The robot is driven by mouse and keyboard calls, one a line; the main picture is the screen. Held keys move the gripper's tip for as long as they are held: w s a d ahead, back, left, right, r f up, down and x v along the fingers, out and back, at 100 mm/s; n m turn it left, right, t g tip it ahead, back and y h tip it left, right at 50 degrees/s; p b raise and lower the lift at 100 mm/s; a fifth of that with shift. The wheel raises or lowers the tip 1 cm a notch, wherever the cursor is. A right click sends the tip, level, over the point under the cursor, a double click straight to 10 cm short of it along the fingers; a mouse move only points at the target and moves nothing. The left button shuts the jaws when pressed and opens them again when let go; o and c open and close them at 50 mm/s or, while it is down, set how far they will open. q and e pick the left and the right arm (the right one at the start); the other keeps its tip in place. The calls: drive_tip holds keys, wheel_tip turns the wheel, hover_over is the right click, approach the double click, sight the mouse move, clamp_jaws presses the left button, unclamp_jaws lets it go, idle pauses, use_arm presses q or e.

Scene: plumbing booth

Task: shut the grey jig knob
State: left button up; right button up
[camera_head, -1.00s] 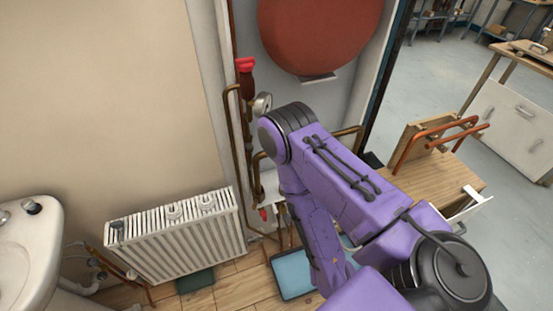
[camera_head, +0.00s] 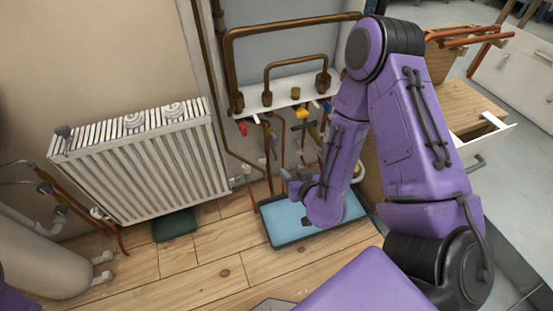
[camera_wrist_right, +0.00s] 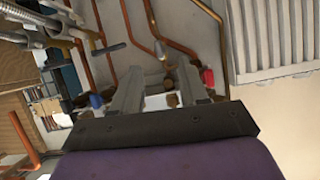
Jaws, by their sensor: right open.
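I cannot pick out the grey jig knob for certain in either view. My right gripper (camera_head: 300,184) is low in front of the pipe manifold, above the blue tray. In the right wrist view its two grey fingers (camera_wrist_right: 158,82) stand apart with nothing held between them. A red knob (camera_head: 243,128) and a yellow handle (camera_head: 302,114) sit under the white manifold shelf (camera_head: 282,95). The red knob also shows beside a finger in the wrist view (camera_wrist_right: 208,76). My left gripper is out of view.
A white radiator (camera_head: 145,160) stands on the left. A blue tray (camera_head: 285,236) lies on the wooden floor. A wooden bench (camera_head: 465,105) with an open drawer and copper pipes (camera_head: 480,36) is at the right, partly behind my right arm. Grey fittings (camera_wrist_right: 45,28) show upper left in the wrist view.

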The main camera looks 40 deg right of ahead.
sight(275, 143)
drive_tip(key=w+d+f+t+b, duration=0.1)
drive_tip(key=w+b, duration=0.3)
drive_tip(key=w, duration=0.1)
drive_tip(key=w+d+f+t+h+b, duration=0.1)
drive_tip(key=w+d+f+t+b, duration=0.1)
drive_tip(key=w+b, duration=0.3)
drive_tip(key=w+d+f+t+b, duration=0.1)
drive_tip(key=w+t+b, duration=0.1)
drive_tip(key=w+b, duration=0.3)
drive_tip(key=shift+d+f+n+h, duration=0.15)
drive_tip(key=shift+d+n+h, duration=0.1)
drive_tip(key=shift+n+h, duration=0.05)
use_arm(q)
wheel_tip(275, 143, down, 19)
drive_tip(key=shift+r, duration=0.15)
use_arm(e)
drive_tip(key=shift+w+d, duration=0.1)
drive_tip(key=shift+w, duration=0.3)
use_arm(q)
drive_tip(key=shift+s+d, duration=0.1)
use_arm(e)
clamp_jaws()
